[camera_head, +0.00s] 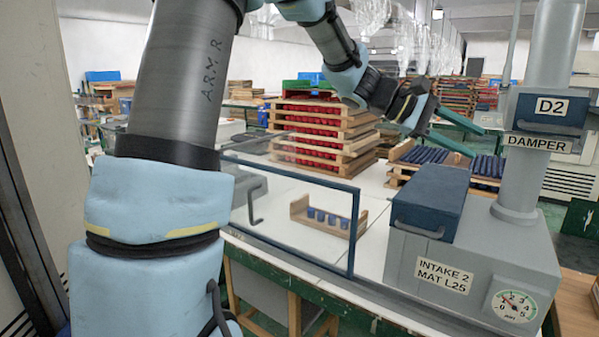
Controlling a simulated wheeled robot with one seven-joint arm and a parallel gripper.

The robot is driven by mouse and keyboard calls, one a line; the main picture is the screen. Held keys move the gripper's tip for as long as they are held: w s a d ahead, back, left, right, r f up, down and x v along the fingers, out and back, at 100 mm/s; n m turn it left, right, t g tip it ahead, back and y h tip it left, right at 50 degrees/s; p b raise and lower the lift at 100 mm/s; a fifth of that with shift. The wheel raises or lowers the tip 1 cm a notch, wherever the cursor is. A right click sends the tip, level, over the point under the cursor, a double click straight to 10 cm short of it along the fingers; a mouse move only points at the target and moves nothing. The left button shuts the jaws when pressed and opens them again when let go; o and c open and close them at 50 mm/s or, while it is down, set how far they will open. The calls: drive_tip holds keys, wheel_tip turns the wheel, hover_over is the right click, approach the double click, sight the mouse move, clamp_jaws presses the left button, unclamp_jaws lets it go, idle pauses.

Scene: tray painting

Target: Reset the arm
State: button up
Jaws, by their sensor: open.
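My gripper (479,143) is at the upper right of the head view, at the end of my raised arm. Its two long green fingers are spread apart and point to the right and slightly down. Nothing shows between them. In the picture the fingers lie above the blue lid of a grey intake box (408,257) and in front of wooden trays of dark blue pieces (432,156). How far the fingers are from these things is hard to tell.
A blue-framed clear panel (353,235) stands at the bench's front. Behind it, a small wooden tray (298,207) holds several blue cups. A stack of wooden trays with red pieces (318,135) stands further back. A grey damper pipe (521,185) rises at right. White bench surface (376,205) lies clear between.

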drive_tip(key=a+f+m+t+y, duration=0.1)
drive_tip(key=a+f+y, duration=0.3)
drive_tip(key=a, duration=1)
drive_tip(key=s+a+f+m+t+y, duration=0.1)
drive_tip(key=a+f+t+y, duration=0.2)
drive_tip(key=a+f, duration=0.7)
drive_tip(key=s+a+f+m+t+y, duration=0.1)
drive_tip(key=a+f+y, duration=0.4)
drive_tip(key=a, duration=1.2)
wheel_tip(320, 180, down, 3)
drive_tip(key=shift+s+a+f+m+t+y, duration=0.1)
drive_tip(key=shift+s+a+m+t+y, duration=0.2)
drive_tip(key=shift+t, duration=0.1)
drive_tip(key=shift+w, duration=0.1)
